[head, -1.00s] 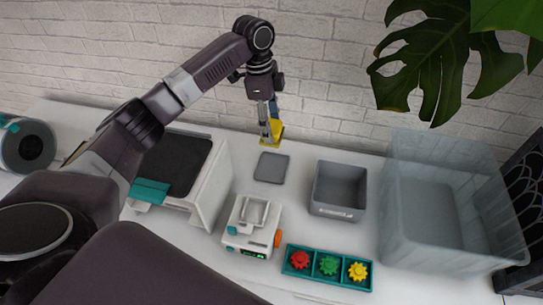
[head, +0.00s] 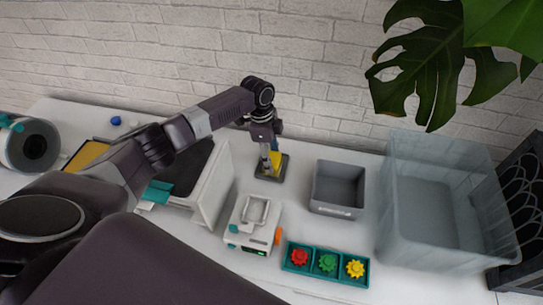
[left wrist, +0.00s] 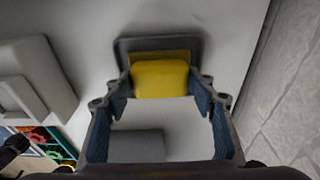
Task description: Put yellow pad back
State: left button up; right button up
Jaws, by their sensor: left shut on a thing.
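My left gripper (head: 270,152) is shut on the yellow pad (head: 276,161). It holds the pad over the small dark grey square tray (head: 262,175) on the white table. In the left wrist view, the yellow pad (left wrist: 160,79) sits between the blue-lined fingertips of the left gripper (left wrist: 160,90). The grey tray (left wrist: 194,47) shows behind the pad and sticks out past it. I cannot tell whether the pad touches the tray. My right gripper is not in view.
A grey bin (head: 338,207) stands right of the tray, and a white device (head: 241,239) stands in front. A teal holder (head: 312,270) carries coloured gears. A large translucent tub (head: 392,235) is at right. The brick wall (head: 320,60) is close behind.

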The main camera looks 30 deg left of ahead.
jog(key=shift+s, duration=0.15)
pick_arm(q)
jog(key=o, duration=0.9)
jog(key=shift+f, duration=0.1)
jog(key=shift+o, duration=1)
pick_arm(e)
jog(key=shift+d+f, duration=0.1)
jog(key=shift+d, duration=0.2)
pick_arm(q)
jog(key=shift+r, duration=0.65)
notch_tip(320, 180, up, 11)
jog(key=a+b, duration=0.1)
jog(key=b, duration=0.1)
jog(key=shift+s+a+b, duration=0.25)
jog(key=shift+a+b, duration=0.05)
jog(key=shift+a, duration=0.05)
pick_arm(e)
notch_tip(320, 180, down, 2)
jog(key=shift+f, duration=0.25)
